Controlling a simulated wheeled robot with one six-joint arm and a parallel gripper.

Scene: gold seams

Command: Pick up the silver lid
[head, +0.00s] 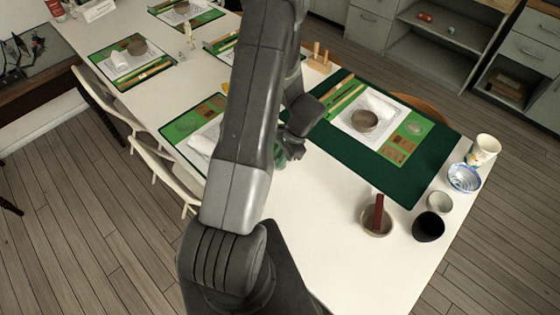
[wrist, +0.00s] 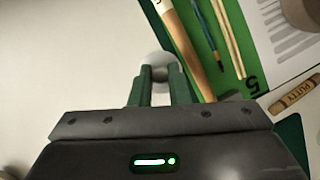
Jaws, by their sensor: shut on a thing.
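In the wrist view my gripper (wrist: 160,72) has its two green fingers close together. A small, pale, silvery round thing, which looks like the silver lid (wrist: 158,58), shows at the fingertips, and the fingers are shut on it. Its lower part is hidden by the fingers. In the head view my gripper (head: 283,158) is partly hidden behind my arm, over the white table (head: 290,220); I cannot make out the lid there. I cannot tell whether the lid touches the table.
Several cups and bowls, including a bowl with a red stick (head: 376,228), stand along the right edge.

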